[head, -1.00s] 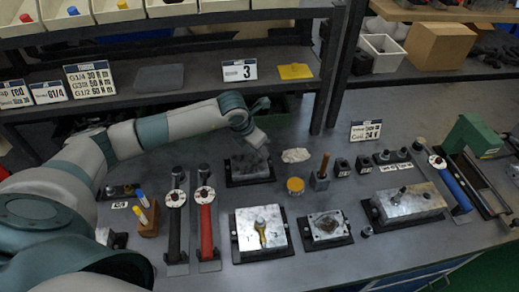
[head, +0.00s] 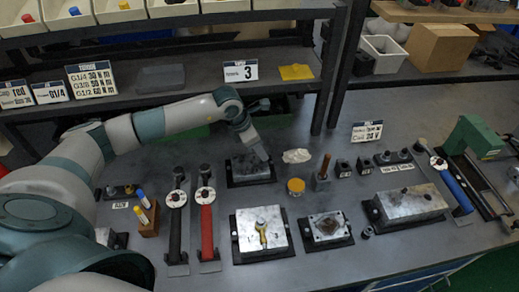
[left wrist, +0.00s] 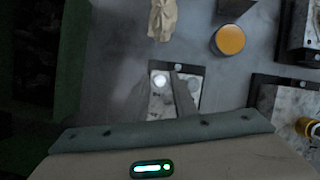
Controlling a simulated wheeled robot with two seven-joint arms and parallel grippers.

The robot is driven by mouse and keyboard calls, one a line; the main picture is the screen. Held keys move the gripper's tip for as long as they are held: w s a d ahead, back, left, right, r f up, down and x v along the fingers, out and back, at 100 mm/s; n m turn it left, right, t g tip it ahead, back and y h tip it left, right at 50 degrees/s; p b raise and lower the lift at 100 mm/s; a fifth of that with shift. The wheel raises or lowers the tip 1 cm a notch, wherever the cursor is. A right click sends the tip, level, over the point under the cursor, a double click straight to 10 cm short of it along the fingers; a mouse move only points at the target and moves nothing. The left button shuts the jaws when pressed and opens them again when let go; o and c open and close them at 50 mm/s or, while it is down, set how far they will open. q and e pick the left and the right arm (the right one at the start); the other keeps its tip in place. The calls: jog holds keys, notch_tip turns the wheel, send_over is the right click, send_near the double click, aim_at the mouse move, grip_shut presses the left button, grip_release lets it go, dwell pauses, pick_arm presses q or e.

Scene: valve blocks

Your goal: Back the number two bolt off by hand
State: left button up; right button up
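A small metal valve block (head: 246,167) sits on a black base plate at the back middle of the bench. My left gripper (head: 262,158) is over its right part, pointing down. In the left wrist view the block (left wrist: 158,107) shows between the two fingers (left wrist: 165,92), which stand apart. A bright round bolt head (left wrist: 160,80) lies between them near the block's far end; I cannot tell whether a finger touches it. I cannot read a number beside it. My right gripper is out of view.
A larger block (head: 245,242) with a yellow-handled part stands in front, beside a smaller block (head: 326,227). A yellow tin (head: 296,186) and a crumpled cloth (head: 297,156) lie right of the gripper. Red (head: 207,230) and black (head: 175,235) torque wrenches lie front left.

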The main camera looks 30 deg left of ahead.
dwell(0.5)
pick_arm(q)
grip_shut()
jog(key=shift+n, duration=0.3)
jog(key=n, duration=0.1)
jog(key=n+y, duration=0.1)
jog(key=n, duration=0.1)
jog(key=n+t+y, duration=0.1)
jog(key=shift+d+n, duration=0.25)
jog(key=shift+n, duration=0.15)
jog(key=n+y, duration=0.1)
jog(key=n, duration=0.2)
jog(key=n+y, duration=0.1)
jog(key=n, duration=0.2)
jog(key=shift+d, duration=0.2)
jog(key=n+y, duration=0.1)
jog(key=n, duration=0.1)
jog(key=n+g+y, duration=0.1)
jog(key=n, duration=0.2)
jog(key=shift+w+d, duration=0.1)
jog(key=shift+d, duration=0.05)
jog(key=n+g, duration=0.1)
jog(key=n, duration=0.1)
jog(key=n+g+y, duration=0.1)
jog(key=n, duration=0.2)
jog(key=shift+w+n, duration=0.15)
jog(key=shift+n, duration=0.15)
